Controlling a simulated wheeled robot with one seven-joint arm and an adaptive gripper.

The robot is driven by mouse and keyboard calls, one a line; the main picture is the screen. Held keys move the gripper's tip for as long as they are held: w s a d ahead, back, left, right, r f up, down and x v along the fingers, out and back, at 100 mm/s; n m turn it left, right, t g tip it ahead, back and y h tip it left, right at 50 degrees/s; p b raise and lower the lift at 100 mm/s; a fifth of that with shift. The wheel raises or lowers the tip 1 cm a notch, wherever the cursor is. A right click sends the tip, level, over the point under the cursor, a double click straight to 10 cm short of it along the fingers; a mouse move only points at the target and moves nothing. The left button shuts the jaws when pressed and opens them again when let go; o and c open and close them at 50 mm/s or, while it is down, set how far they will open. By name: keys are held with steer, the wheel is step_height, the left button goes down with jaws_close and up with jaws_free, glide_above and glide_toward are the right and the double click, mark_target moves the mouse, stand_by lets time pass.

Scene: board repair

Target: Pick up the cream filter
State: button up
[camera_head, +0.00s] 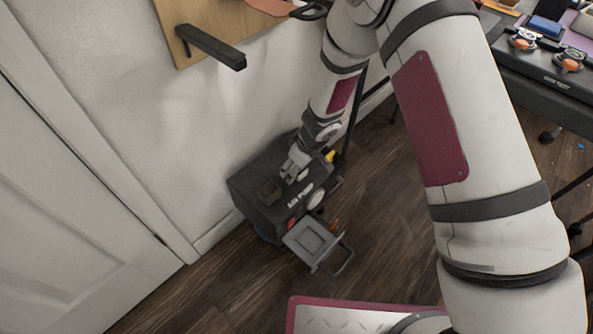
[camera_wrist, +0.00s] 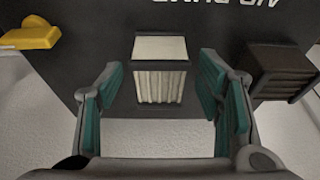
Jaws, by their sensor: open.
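The cream filter (camera_wrist: 160,82) is a pleated block with a dark frame. In the wrist view it stands in or against the dark top of a black machine (camera_wrist: 215,35); how deep it sits I cannot tell. My gripper (camera_wrist: 161,72) is open, with one teal-padded finger on each side of the filter and visible gaps between. In the head view my gripper (camera_head: 295,166) is low over the machine (camera_head: 258,212), and the filter is hidden there.
A dark brown ribbed block (camera_wrist: 280,70) is right of the filter, and a yellow part (camera_wrist: 30,36) is left. In the head view a grey open tray (camera_head: 312,238) juts from the machine's front. A white wall (camera_head: 110,85) stands close behind.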

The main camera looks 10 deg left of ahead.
steer(key=shift+c, duration=0.2)
steer(key=c, duration=1.2)
steer(key=shift+r, duration=0.2)
